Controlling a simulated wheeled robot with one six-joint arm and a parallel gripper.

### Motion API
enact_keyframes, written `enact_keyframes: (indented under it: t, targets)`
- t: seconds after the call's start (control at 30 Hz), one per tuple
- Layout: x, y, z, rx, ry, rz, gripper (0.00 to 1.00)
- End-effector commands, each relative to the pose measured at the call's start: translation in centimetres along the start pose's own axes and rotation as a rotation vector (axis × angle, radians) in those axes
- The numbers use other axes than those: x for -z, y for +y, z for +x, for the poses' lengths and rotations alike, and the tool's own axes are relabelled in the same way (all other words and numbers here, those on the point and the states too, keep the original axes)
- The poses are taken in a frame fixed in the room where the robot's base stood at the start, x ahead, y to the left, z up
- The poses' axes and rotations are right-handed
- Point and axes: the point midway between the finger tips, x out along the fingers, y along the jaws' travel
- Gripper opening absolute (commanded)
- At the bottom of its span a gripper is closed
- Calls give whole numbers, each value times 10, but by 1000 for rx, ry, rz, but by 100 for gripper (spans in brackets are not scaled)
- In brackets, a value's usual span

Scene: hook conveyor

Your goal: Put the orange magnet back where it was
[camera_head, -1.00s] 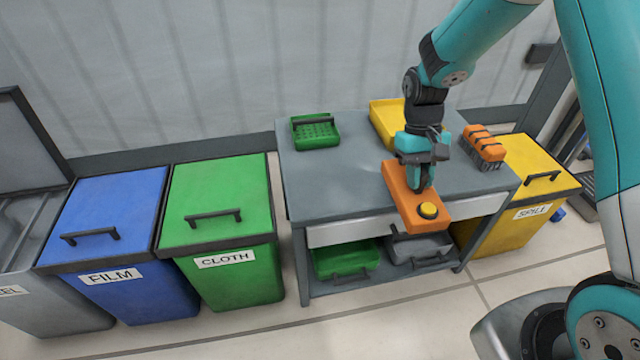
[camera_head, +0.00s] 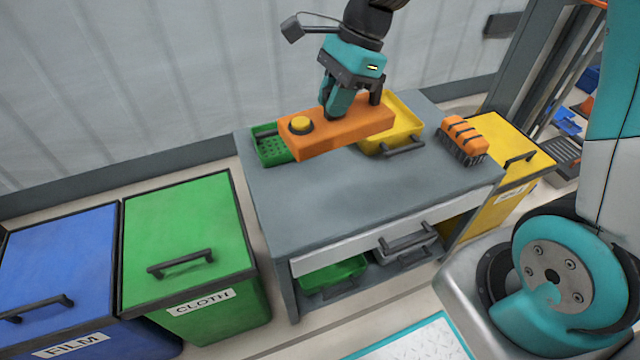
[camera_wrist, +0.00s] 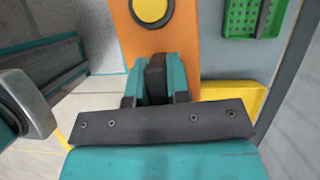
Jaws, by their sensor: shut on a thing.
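The orange magnet (camera_head: 345,130) is a long orange block with a round yellow button on top near its left end. My gripper (camera_head: 338,112) is shut on it near the middle and holds it above the back of the grey workbench (camera_head: 350,200). The block lies about level. In the wrist view the magnet (camera_wrist: 163,45) runs away from my gripper (camera_wrist: 157,85), with the yellow button at the top edge.
On the bench, a green tray (camera_head: 268,148) stands at the left, a yellow tray (camera_head: 408,145) behind the magnet, and an orange brush-like block (camera_head: 465,138) at the right. The bench's front middle is clear. Lidded bins, green (camera_head: 185,235) and yellow (camera_head: 512,150), flank it.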

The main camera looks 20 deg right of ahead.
Motion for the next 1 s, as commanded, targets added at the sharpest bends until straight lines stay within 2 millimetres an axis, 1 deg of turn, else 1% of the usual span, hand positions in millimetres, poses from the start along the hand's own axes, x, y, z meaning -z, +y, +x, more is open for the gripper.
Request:
enact_keyframes:
  t: [0.03, 0.13, 0.23, 0.37, 0.5, 0.7, 0.83, 1.0]
  targets:
    - [-6, 1, -4, 17, 0, 26, 0]
    - [-12, 2, -5, 31, 0, 69, 0]
    - [-12, 3, 4, 36, -1, 87, 0]
    - [-3, 3, 30, 33, 1, 88, 0]
    - [9, 3, 62, 31, 0, 85, 0]
    - [28, 3, 105, 32, 0, 87, 0]
    - [38, 3, 126, 34, 0, 86, 0]
    - [44, 2, 139, 36, 0, 87, 0]
